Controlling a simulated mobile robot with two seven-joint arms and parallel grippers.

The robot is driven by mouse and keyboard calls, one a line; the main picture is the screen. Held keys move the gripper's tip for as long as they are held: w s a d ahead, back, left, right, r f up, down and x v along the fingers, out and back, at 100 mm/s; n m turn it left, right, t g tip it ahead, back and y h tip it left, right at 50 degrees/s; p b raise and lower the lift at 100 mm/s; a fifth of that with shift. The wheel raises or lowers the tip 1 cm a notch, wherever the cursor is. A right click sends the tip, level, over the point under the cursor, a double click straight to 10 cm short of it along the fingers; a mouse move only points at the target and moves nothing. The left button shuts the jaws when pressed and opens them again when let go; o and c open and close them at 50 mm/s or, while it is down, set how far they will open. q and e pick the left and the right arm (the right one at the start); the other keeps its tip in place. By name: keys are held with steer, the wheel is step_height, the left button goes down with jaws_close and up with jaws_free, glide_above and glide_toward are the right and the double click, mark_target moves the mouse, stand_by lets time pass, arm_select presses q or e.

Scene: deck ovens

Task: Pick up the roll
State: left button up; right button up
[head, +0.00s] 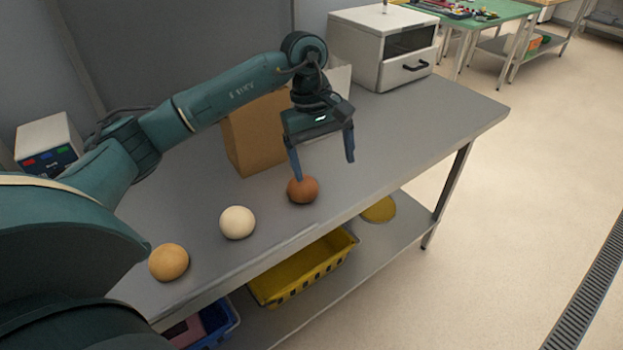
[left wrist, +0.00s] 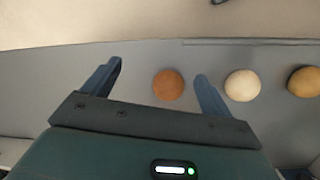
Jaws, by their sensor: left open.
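Three round rolls lie in a row along the front of the grey table. One is a brown roll (head: 303,189), one a pale cream roll (head: 237,222) and one a tan roll (head: 168,262). My left gripper (head: 324,168) is open above the table at the brown roll, with one finger overlapping that roll in the head view. In the left wrist view, the brown roll (left wrist: 168,84) shows between the two spread fingers (left wrist: 158,80), nearer the right one. The cream roll (left wrist: 242,85) and tan roll (left wrist: 304,82) lie to the right. My right gripper is not in view.
A brown cardboard box (head: 254,135) stands behind the rolls. A white oven-like appliance (head: 382,48) stands at the table's far end. A yellow crate (head: 303,270) sits on the lower shelf. The table's right part (head: 430,115) is clear.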

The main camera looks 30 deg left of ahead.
arm_select(q)
steer(key=w+a+r+y, duration=0.1)
steer(key=a+r+y, duration=0.15)
steer(key=a, duration=0.25)
steer(key=p, duration=0.1)
glide_above(303, 187)
steer(key=w+a, duration=0.1)
step_height(303, 187, down, 6)
steer(key=shift+w+a+r, duration=0.1)
steer(key=shift+w+a, duration=0.05)
steer(key=shift+w+f+p, duration=0.1)
steer(key=shift+f+p, duration=0.7)
steer(key=shift+f, duration=2.45)
steer(key=c, duration=1.1)
